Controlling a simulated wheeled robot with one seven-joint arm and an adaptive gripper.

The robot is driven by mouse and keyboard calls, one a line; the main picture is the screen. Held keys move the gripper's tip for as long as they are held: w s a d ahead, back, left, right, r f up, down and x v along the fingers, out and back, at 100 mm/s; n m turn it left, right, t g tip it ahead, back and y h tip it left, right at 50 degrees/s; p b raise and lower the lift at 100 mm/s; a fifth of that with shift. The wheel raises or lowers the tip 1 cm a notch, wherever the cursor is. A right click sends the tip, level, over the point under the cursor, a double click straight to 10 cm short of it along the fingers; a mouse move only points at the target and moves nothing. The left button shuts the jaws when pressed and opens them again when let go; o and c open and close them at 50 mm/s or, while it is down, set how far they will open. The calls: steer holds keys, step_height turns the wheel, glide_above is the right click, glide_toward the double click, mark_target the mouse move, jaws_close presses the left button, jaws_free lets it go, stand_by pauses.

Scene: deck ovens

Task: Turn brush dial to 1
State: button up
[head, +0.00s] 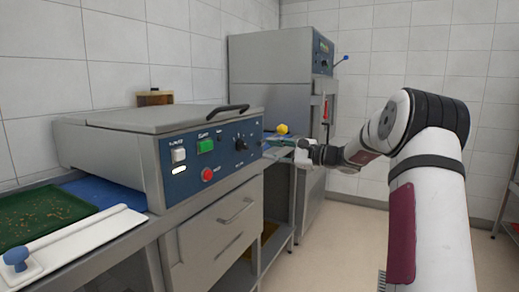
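The machine's blue control panel (212,160) faces me at the left. A black rotary dial (240,144) sits near the panel's right end, with small white marks around it. The marks and lettering are too small to read, so I cannot tell its setting or whether it is the brush dial. My gripper (282,150) is just right of the panel's right end, pointing left toward it. It appears apart from the black dial. Its fingers are small and unclear, and I cannot tell whether they are open.
The panel also bears a green switch (205,146), a white switch (179,155) and a red button (207,174). A yellow ball-shaped knob (282,129) is close above my gripper. A green tray (42,214) lies at left. A tall steel oven (270,65) stands behind.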

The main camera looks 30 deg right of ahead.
steer(key=v, duration=0.3)
steer(key=shift+s, duration=0.15)
stand_by(0.4)
